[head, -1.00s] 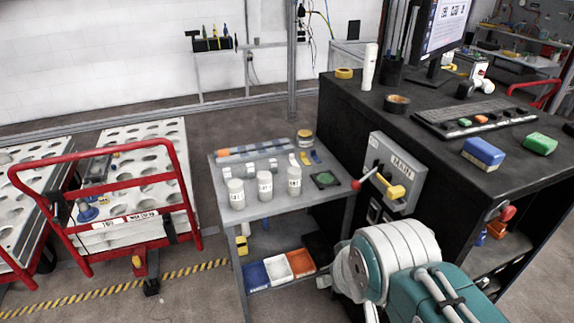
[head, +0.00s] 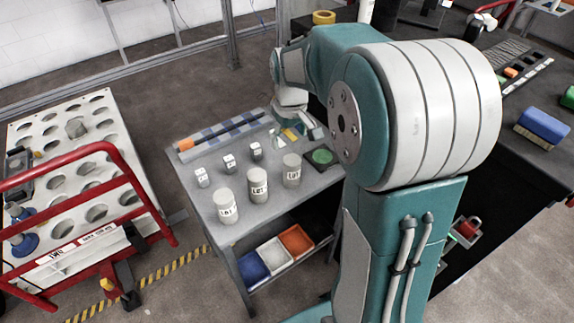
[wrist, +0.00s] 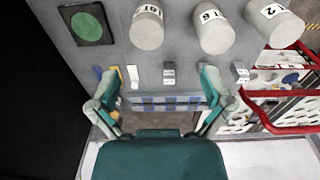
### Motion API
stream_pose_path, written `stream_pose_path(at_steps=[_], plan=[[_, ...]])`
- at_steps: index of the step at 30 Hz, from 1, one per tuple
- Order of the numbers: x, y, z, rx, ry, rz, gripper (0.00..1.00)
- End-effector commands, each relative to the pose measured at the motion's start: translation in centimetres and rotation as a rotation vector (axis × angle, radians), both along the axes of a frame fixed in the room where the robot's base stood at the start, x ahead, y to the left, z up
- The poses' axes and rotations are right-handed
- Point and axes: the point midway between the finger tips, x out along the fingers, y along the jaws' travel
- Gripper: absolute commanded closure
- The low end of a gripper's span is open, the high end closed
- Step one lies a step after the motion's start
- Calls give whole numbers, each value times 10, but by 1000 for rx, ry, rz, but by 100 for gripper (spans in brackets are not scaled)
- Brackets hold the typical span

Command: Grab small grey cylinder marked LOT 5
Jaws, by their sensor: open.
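Three grey-white cylinders with LOT labels stand in a row on the grey table: a left cylinder (head: 227,209), a middle cylinder (head: 257,186) and a right cylinder (head: 291,172). Their numbers are not clearly readable in the head view, so I cannot tell which is LOT 5. In the wrist view they show tilted along the top edge: one cylinder (wrist: 147,30), one (wrist: 214,35) and one (wrist: 275,28) whose label seems to read 2. My gripper (wrist: 160,84) is open and empty above the table's back part, apart from the cylinders.
Small labelled blocks (head: 229,163) stand behind the cylinders. Below are blue, white and orange bins (head: 296,240). A red-railed cart (head: 75,160) stands left. A dark workbench (head: 490,165) stands right.

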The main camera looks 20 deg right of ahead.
Motion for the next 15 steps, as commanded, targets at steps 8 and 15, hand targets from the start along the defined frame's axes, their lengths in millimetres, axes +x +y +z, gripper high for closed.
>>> stream_pose_path(at_steps=[8,15], plan=[[19,-11,-30,7,52,24,0],[19,-11,-69,7,55,24,0]])
